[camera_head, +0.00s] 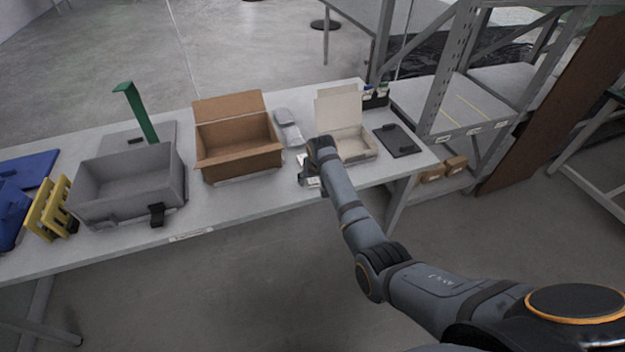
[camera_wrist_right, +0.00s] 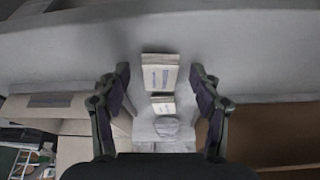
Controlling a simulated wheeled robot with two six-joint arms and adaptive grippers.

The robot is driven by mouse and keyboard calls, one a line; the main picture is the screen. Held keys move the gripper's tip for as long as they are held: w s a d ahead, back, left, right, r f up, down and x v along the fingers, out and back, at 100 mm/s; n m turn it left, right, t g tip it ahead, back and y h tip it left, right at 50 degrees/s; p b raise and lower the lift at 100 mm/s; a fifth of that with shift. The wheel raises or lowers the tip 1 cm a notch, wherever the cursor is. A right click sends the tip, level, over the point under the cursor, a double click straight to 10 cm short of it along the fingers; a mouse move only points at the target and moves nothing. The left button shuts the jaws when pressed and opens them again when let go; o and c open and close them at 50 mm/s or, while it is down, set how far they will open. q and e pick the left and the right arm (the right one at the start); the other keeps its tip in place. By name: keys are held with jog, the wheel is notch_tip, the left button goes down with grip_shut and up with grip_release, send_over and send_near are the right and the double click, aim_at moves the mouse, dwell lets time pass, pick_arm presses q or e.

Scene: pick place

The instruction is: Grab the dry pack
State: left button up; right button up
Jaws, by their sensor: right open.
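Small white packs with dark print lie on the table between the brown carton and the white box; I cannot tell which one is the dry pack. In the right wrist view, a larger pack (camera_wrist_right: 160,72) and a smaller pack (camera_wrist_right: 162,104) lie in line between my fingers. In the head view the larger pack (camera_head: 312,182) shows partly beside my right gripper (camera_head: 311,172). In the right wrist view this gripper (camera_wrist_right: 160,80) is open and empty, above the packs, with one finger on either side. My left gripper is not in view.
A brown open carton (camera_head: 238,160) stands left of the packs, a white open box (camera_head: 362,150) right. Grey wrapped packs (camera_head: 287,128) lie behind. A black tablet-like item (camera_head: 398,140) is at the right end. A grey bin (camera_head: 130,210) stands left. The table's front strip (camera_head: 235,212) is clear.

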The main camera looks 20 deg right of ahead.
jog(key=c, duration=0.9)
